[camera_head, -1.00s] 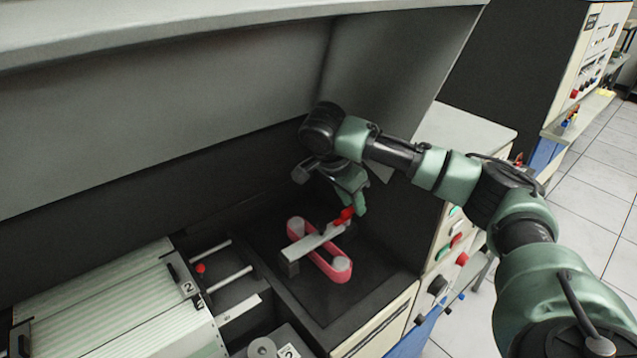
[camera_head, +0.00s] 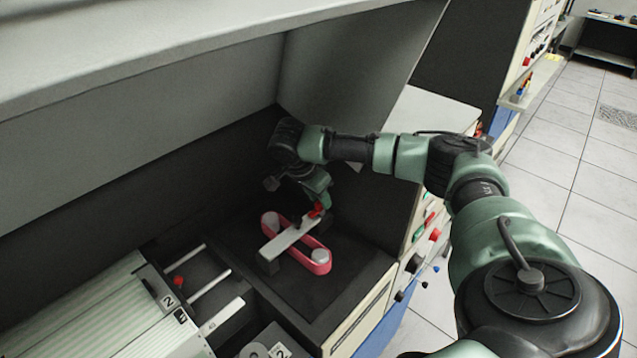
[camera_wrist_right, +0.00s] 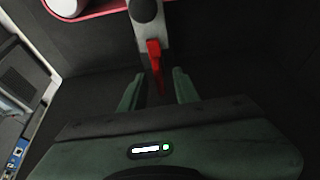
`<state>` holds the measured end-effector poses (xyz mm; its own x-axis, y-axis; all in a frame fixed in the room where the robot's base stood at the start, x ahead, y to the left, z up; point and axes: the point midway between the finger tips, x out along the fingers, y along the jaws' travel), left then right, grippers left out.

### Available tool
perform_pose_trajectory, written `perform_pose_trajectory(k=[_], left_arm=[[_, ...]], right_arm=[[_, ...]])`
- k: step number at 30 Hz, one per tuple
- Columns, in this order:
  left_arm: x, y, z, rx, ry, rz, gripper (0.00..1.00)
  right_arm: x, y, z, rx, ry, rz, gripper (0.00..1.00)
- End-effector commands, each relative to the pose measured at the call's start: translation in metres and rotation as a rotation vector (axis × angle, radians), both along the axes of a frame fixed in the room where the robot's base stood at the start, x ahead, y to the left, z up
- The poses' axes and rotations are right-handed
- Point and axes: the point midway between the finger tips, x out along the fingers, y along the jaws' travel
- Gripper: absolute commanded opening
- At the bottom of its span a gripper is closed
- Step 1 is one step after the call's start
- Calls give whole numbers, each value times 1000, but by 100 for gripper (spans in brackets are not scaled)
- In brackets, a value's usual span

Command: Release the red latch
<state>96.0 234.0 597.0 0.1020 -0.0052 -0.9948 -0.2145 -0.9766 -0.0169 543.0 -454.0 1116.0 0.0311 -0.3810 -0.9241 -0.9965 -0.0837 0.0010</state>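The red latch (camera_head: 316,210) sits at the right end of a light grey bar (camera_head: 292,236) that lies across a pink belt loop (camera_head: 318,267). In the right wrist view the red latch (camera_wrist_right: 155,62) points down from the bar (camera_wrist_right: 153,38) and its tip lies between my two fingers. My right gripper (camera_wrist_right: 157,86) is open, with a gap on each side of the latch. In the head view my right gripper (camera_head: 322,200) is at the latch, its fingertips partly hidden. My left gripper is in neither view.
A dark recess floor (camera_head: 300,292) surrounds the belt. A ribbed card tray (camera_head: 100,318) and metal rails (camera_head: 210,284) stand to the left. A steep grey panel (camera_head: 150,130) rises behind, and a cabinet with coloured knobs (camera_head: 424,238) is to the right.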

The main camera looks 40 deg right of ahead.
Motion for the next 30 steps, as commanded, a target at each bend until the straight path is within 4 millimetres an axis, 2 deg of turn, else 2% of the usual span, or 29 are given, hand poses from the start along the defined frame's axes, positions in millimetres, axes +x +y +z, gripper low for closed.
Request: perform_pose_trajectory(k=[2, 5, 6, 9, 20, 30], left_arm=[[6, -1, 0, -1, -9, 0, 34], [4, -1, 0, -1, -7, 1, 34], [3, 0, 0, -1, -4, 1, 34], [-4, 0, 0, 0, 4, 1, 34], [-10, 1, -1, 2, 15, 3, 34], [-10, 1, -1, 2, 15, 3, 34]], right_arm=[[0, 0, -1, 0, 0, 0, 31], [0, 0, -1, 0, 0, 0, 31], [0, 0, -1, 0, 0, 1, 28], [0, 0, -1, 0, 0, 1, 0], [-1, 0, -1, 1, 1, 20, 0], [-4, 0, -1, 1, 1, 204, 0]])
